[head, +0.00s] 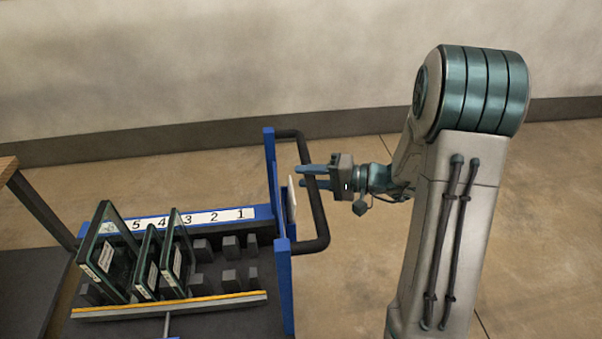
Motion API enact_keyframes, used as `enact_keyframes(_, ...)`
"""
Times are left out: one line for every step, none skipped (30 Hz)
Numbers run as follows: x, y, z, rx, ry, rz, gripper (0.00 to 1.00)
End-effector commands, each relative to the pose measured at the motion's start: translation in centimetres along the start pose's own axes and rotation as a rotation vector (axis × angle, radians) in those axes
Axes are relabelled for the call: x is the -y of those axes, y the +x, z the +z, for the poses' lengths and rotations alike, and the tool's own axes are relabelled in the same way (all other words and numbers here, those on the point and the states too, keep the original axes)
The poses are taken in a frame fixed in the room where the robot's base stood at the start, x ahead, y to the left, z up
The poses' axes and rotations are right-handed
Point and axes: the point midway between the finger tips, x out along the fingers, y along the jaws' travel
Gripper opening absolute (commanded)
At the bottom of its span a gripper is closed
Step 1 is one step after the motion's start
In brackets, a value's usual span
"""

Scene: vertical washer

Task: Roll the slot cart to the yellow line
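The slot cart has a blue frame (286,285) and stands at the lower left. The dark push handle (318,205) sticks out from the cart's right end. My gripper (306,176) comes from the right and is at this handle. Its two blue fingers are apart in the picture, one crossing over the bar and the other partly hidden by it. I cannot tell whether they press on the bar. The yellow line on the floor is not identifiable in this view.
Several dark-framed glass panes (108,255) stand in the cart's left slots; the right slots look empty. A yellow-edged rail (170,306) runs along its front. A wooden-topped table (8,168) is at the left edge. The wall (250,60) is behind; floor (540,200) right is clear.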

Motion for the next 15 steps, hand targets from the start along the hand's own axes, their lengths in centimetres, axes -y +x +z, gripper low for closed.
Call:
enact_keyframes(0.1, 0.6, 0.0, 0.003, 0.0, 0.0, 0.32)
enact_keyframes(0.1, 0.9, 0.0, 0.002, 0.0, 0.0, 0.32)
enact_keyframes(0.0, 1.2, 0.0, 0.001, 0.0, 0.0, 0.32)
enact_keyframes(0.0, 1.3, 0.0, 0.001, 0.0, 0.0, 0.32)
enact_keyframes(0.0, 1.5, 0.0, 0.0, 0.0, 0.0, 0.32)
enact_keyframes(0.0, 1.6, 0.0, 0.0, 0.0, 0.0, 0.32)
enact_keyframes(0.0, 1.7, 0.0, 0.0, 0.0, 0.0, 0.32)
enact_keyframes(0.0, 1.7, 0.0, 0.0, 0.0, 0.0, 0.32)
enact_keyframes(0.0, 1.8, 0.0, 0.0, 0.0, 0.0, 0.32)
enact_keyframes(0.0, 1.8, 0.0, 0.0, 0.0, 0.001, 0.32)
enact_keyframes(0.0, 1.8, 0.0, 0.0, 0.0, 0.001, 0.32)
enact_keyframes(0.0, 1.8, 0.0, 0.0, 0.0, 0.0, 0.32)
enact_keyframes(0.0, 1.8, 0.0, 0.0, 0.0, 0.0, 0.32)
enact_keyframes(0.0, 1.8, 0.0, 0.0, 0.0, 0.0, 0.32)
enact_keyframes(0.0, 1.8, 0.0, 0.0, 0.0, 0.0, 0.27)
